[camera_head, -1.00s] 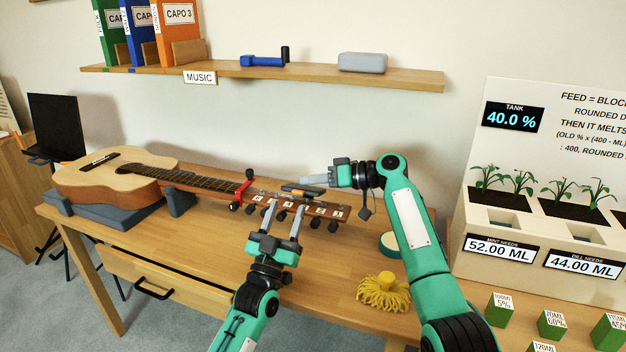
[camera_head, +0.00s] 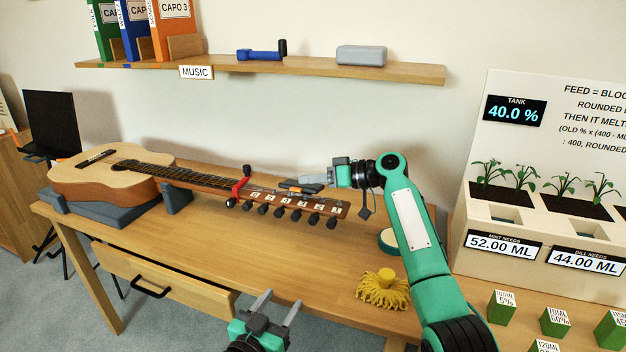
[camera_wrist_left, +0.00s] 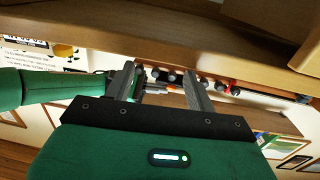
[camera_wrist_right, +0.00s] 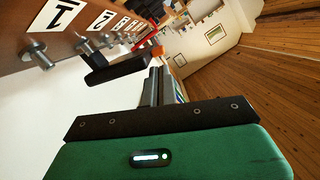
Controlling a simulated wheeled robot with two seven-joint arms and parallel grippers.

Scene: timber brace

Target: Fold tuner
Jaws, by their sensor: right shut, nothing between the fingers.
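The guitar (camera_head: 90,178) lies on the bench, its headstock (camera_head: 335,207) pointing right, with several numbered plates and tuning pegs. A small dark tuner (camera_head: 299,188) with a trace of orange sits at the headstock's far edge; whether it is folded I cannot tell. In the right wrist view a dark block (camera_wrist_right: 118,72), likely the tuner, is beside my fingers. My right gripper (camera_head: 308,182) is shut and empty, its tips close to the tuner; touching or apart I cannot tell. My left gripper (camera_head: 281,300) is open and empty, in front of the bench, well below the headstock.
A red capo (camera_head: 239,188) sits on the neck. A yellow mop-like brush (camera_head: 382,290) and a round green-rimmed object (camera_head: 389,243) are on the bench to the right. A drawer (camera_head: 165,283) stands partly open at the front. The planter (camera_head: 490,228) stands farther right.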

